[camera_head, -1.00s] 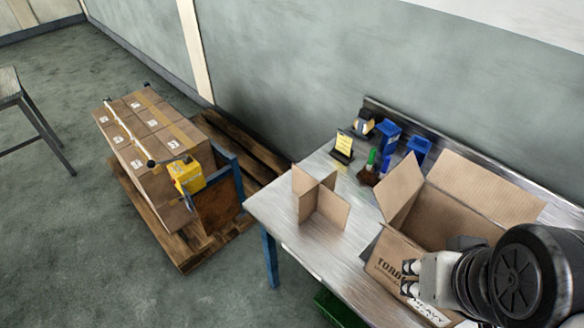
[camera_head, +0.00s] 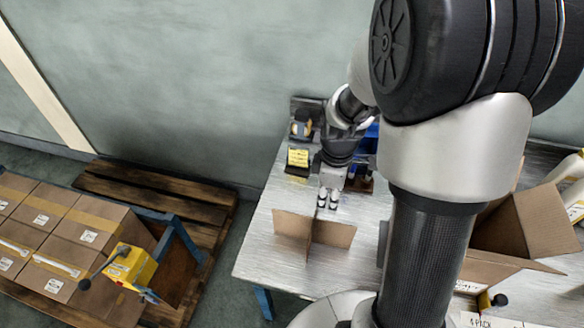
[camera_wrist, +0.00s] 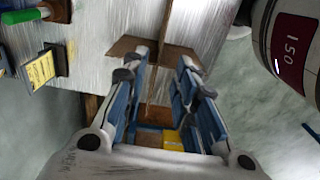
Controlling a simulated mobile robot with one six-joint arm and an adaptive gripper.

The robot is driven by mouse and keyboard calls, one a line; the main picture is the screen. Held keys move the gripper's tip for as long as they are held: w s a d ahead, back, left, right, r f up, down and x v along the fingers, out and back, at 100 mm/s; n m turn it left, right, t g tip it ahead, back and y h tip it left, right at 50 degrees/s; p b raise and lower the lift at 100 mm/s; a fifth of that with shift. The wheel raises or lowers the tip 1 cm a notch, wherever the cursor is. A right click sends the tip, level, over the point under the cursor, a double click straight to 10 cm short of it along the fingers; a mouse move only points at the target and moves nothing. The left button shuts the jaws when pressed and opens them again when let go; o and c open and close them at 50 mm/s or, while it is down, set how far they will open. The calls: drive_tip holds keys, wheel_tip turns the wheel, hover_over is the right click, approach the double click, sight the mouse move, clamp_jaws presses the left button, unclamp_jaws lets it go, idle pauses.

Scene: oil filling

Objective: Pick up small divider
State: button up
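The small divider (camera_head: 333,234) is a brown cardboard cross of interlocking panels. It stands upright near the left end of the metal table. My gripper (camera_head: 327,201) hangs just behind and above it in the head view, fingers pointing down. In the wrist view my gripper (camera_wrist: 164,72) is open, with a clear gap between its blue-sided fingers. The divider (camera_wrist: 125,46) shows beyond the fingertips there, one panel running between them in the picture. The fingers do not appear to grip it; part of it is hidden behind them.
An open cardboard box (camera_head: 540,222) stands on the table (camera_head: 300,272) at right, partly behind my arm. A yellow note stand (camera_head: 298,158) and blue bins (camera_head: 369,140) are at the back, close to my gripper. Boxes (camera_head: 75,240) on a pallet stand left.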

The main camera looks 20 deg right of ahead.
wheel_tip(320, 180, down, 13)
drive_tip(key=b, duration=0.6)
hover_over(322, 244)
wheel_tip(322, 244, down, 4)
drive_tip(key=shift+f, duration=0.1)
drive_tip(key=shift+w+f, duration=0.15)
drive_tip(key=shift+f, duration=0.25)
drive_tip(key=shift+c, duration=0.2)
clamp_jaws()
